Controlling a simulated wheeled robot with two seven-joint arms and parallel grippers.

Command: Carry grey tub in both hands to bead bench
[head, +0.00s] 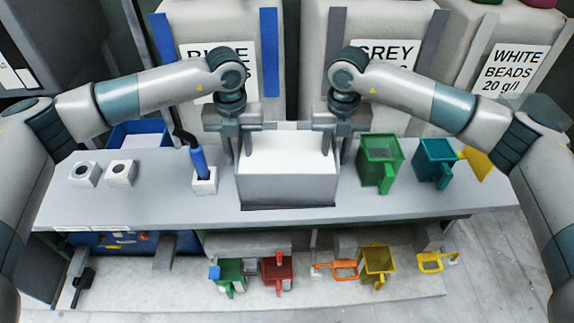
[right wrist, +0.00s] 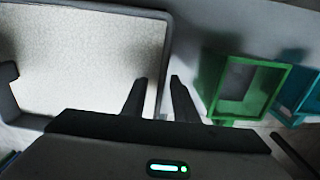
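The grey tub (head: 287,190), filled with pale, fine-grained contents, appears to stand upright on the long grey bench (head: 130,208), near its front edge. Its inside and rim also show in the right wrist view (right wrist: 168,45). My left gripper (head: 238,152) points down at the tub's left wall, fingers apart on either side of it. My right gripper (head: 336,150) does the same at the right wall. In the right wrist view its fingers (right wrist: 158,85) straddle the wall, one inside and one outside, with a visible gap. The left fingers' contact is too small to tell.
A green scoop (head: 381,165) and a teal scoop (head: 436,165) stand right of the tub. A white holder with a blue-handled tool (head: 199,160) stands close on the left, beside two white blocks (head: 84,173). Large bead sacks (head: 400,80) rise behind. Several scoops lie on the lower shelf.

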